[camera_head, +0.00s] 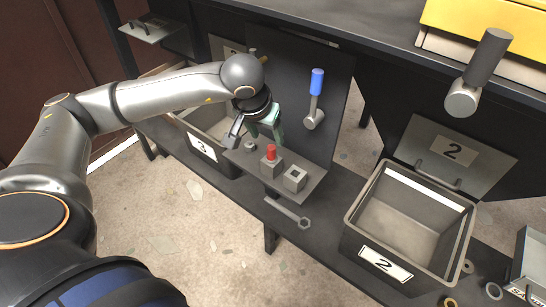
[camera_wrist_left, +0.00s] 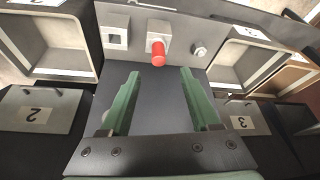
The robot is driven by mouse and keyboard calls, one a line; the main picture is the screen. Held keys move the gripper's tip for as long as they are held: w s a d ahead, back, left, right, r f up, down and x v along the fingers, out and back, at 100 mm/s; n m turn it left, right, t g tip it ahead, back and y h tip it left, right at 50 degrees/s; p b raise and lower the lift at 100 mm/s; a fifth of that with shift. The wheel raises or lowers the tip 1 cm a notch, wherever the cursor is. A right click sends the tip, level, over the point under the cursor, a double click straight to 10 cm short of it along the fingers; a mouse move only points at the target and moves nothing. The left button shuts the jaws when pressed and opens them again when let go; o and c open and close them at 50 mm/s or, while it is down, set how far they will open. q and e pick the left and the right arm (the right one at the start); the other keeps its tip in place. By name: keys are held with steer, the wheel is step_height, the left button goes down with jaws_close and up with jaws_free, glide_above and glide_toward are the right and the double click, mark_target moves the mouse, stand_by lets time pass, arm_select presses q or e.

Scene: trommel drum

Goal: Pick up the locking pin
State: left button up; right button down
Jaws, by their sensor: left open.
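The locking pin, seen as a red-topped pin (camera_head: 271,152), stands in a grey block on a small dark shelf. It also shows in the left wrist view as a red knob (camera_wrist_left: 158,53). My left gripper (camera_head: 262,132) is open above the shelf, behind the pin in the head view. In the wrist view its two green fingers (camera_wrist_left: 158,75) are spread wide with nothing between them. The red knob lies beyond the fingertips, between their lines, apart from both. The pin's lower part is hidden in its block. My right gripper is not in view.
A square-holed block (camera_head: 295,178) sits beside the pin, and a small round grey part (camera_wrist_left: 199,49) on its other side. An upright panel with a blue-handled lever (camera_head: 316,95) stands behind. A wrench (camera_head: 288,212) lies in front. Bins labelled 3 (camera_head: 201,147) and 2 (camera_head: 386,264) flank the shelf.

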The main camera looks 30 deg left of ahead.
mark_target(271, 147)
arm_select(q)
steer(key=shift+x, duration=3.6)
steer(key=shift+s+d, duration=0.1)
jaws_close()
